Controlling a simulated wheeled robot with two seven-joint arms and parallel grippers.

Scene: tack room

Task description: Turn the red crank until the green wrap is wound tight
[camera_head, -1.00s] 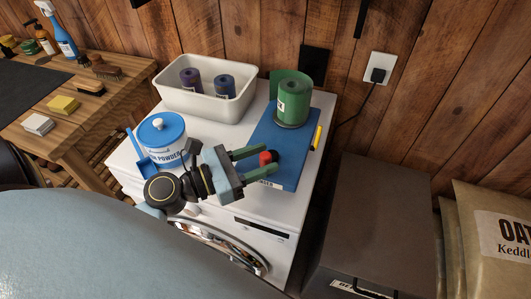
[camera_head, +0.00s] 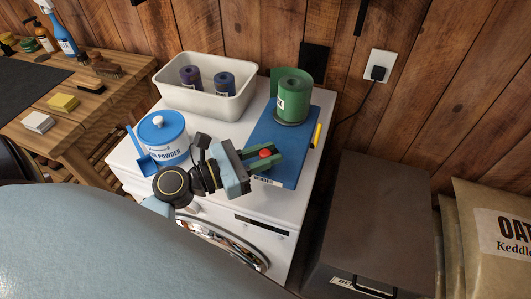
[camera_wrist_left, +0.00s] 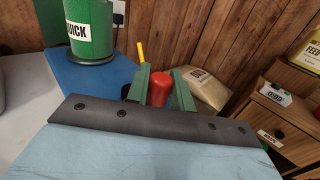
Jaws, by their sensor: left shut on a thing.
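The green wrap (camera_head: 293,97) stands upright as a roll at the far end of the blue winder board (camera_head: 299,152), with a loose flap on its left. The wrap also shows at the upper left of the left wrist view (camera_wrist_left: 90,28). The red crank knob (camera_head: 265,153) is near the board's front edge. My left gripper (camera_head: 269,156) reaches in from the left and is shut on the knob. In the left wrist view the red knob (camera_wrist_left: 159,88) stands between the green fingers. The crank's arm is mostly hidden. My right gripper is not in view.
A white bin (camera_head: 207,102) with two dark rolls stands at the back of the white machine top. A blue-lidded powder tub (camera_head: 163,139) with a scoop is left of my arm. A yellow piece (camera_head: 317,136) sticks out at the board's right edge. A dark chest (camera_head: 375,215) stands right.

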